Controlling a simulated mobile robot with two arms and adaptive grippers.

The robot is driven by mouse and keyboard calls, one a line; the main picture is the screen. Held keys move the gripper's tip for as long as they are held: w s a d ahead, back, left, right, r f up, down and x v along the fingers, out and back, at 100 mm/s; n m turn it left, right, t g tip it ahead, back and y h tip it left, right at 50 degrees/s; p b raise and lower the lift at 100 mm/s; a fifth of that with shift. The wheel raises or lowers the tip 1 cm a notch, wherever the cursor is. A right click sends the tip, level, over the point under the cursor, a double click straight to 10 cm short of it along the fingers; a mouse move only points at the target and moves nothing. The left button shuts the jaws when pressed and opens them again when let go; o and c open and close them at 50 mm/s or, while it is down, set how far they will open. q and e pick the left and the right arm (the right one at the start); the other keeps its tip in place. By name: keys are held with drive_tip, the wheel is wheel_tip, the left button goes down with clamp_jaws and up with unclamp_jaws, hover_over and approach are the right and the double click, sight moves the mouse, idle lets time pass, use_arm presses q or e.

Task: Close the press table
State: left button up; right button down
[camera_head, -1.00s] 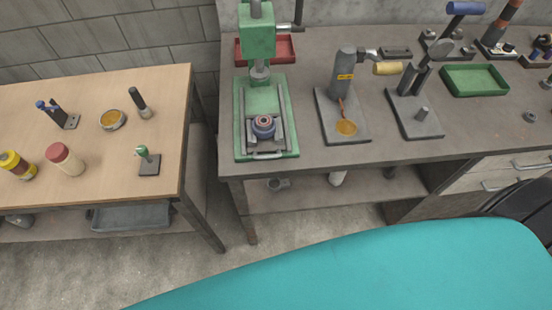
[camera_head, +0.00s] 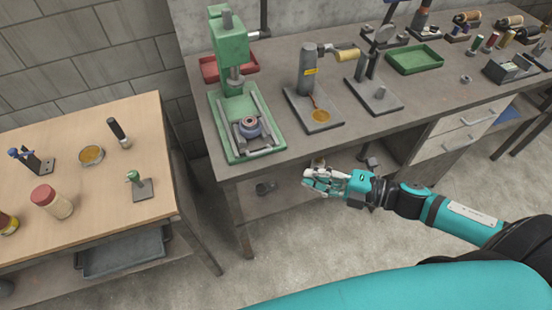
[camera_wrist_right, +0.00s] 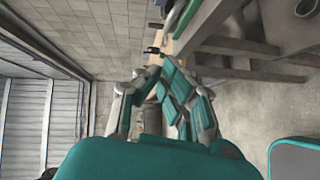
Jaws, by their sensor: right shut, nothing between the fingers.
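The green press (camera_head: 232,52) stands near the left end of the grey workbench. Its press table (camera_head: 262,145) sits between two rails on the green base, toward the front, with a handle bar at its front edge. A round dark part with a reddish ring (camera_head: 248,127) rests on the table, in front of the press ram. My right gripper (camera_head: 310,181) is shut and empty, in front of the bench's front edge, right of the press and apart from it. In the right wrist view its fingers (camera_wrist_right: 152,82) are together. My left gripper is not in view.
A tool stand (camera_head: 308,75) on a dark plate is right of the press, with another stand (camera_head: 372,70) beyond. A red tray (camera_head: 210,68) lies behind the press. A wooden table (camera_head: 90,185) with small items stands left, across a gap. Floor in front is free.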

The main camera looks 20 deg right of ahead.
drive_tip(key=p, duration=0.2)
approach(256, 154)
drive_tip(key=s+a, duration=0.1)
drive_tip(key=a, duration=0.2)
drive_tip(key=shift+w+a+f+p, duration=0.15)
drive_tip(key=shift+w+p, duration=0.1)
drive_tip(key=shift+w, duration=0.45)
drive_tip(key=shift+w+a+f+p, duration=0.1)
drive_tip(key=shift+w+p, duration=0.1)
drive_tip(key=shift+w, duration=0.45)
drive_tip(key=shift+w+a+f+p, duration=0.15)
drive_tip(key=shift+w+p, duration=0.1)
drive_tip(key=shift+w, duration=0.45)
drive_tip(key=shift+d, duration=0.1)
